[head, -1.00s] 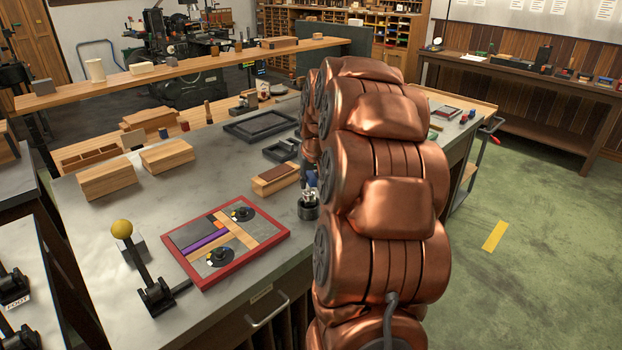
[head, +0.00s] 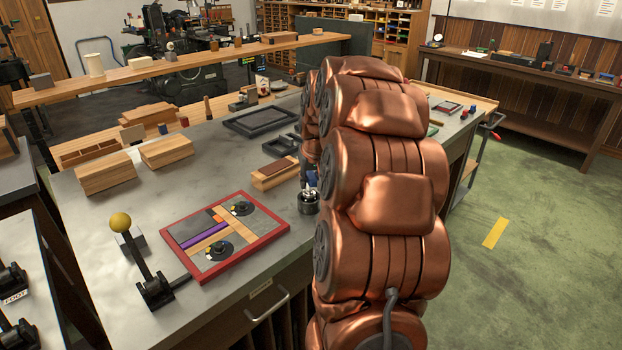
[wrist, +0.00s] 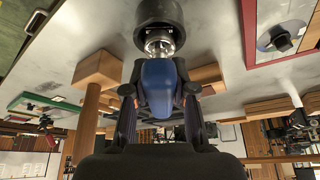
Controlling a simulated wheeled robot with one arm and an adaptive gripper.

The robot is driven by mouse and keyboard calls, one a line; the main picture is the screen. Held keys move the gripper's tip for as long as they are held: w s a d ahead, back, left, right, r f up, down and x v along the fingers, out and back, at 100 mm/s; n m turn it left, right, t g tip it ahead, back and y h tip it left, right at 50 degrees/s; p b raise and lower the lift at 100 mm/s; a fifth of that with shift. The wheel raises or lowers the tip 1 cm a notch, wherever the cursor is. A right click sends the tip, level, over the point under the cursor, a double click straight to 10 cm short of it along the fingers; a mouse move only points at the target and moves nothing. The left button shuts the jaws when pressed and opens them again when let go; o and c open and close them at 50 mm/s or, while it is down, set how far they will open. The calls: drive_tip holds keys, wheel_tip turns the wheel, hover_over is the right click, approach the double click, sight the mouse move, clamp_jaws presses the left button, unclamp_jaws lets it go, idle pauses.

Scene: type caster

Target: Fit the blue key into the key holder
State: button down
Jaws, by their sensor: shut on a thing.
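My gripper (wrist: 160,112) is shut on the blue key (wrist: 158,82) in the wrist view, with one dark finger on each side of it. The key's far end lies close against a shiny metal part at the mouth of a dark round cup, which looks like the key holder (wrist: 158,12). I cannot tell whether the key has entered it. In the head view the dark cup (head: 308,204) stands on the grey bench beside my arm, with a bit of the blue key (head: 311,179) above it. My copper arm hides most of the gripper there.
A red-framed board (head: 190,280) lies on the bench left of the cup. A wooden block (head: 272,176) stands close behind the cup. A lever with a yellow knob (head: 120,222) stands at the left. Dark trays (head: 260,123) lie farther back.

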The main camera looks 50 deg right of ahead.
drive_tip(key=shift+f+b, duration=0.35)
drive_tip(key=shift+f, duration=0.3)
drive_tip(key=c, duration=0.9)
unclamp_jaws()
drive_tip(key=shift+o, duration=0.2)
drive_tip(key=v, duration=1.2)
drive_tip(key=shift+a, duration=0.15)
